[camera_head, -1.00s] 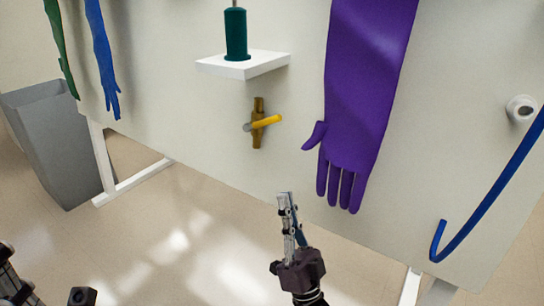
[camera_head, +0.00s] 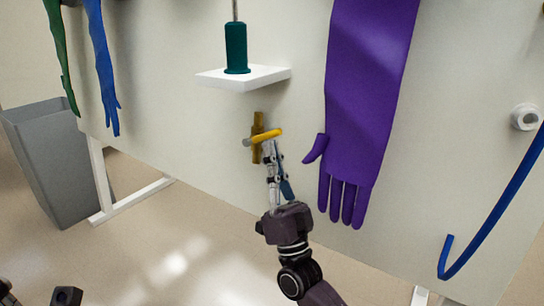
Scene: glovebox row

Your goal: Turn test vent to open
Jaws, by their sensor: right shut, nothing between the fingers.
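The test vent is a brass valve (camera_head: 257,150) on the pale panel, below a small white shelf. Its yellow lever (camera_head: 267,135) lies across the vertical body, pointing right and slightly up. My right gripper (camera_head: 269,148) is shut and empty, with its fingertips just below the lever in the picture. I cannot tell whether they touch it. The fingers hide a little of the space right of the valve body. Only dark parts of my left arm show at the bottom left; its gripper's fingers are not visible.
A purple glove (camera_head: 362,110) hangs close to the right of the valve. The white shelf (camera_head: 243,78) above carries a dark green cylinder (camera_head: 236,47). A blue hose (camera_head: 500,205) curves at the right. A grey bin (camera_head: 62,165) stands at the left.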

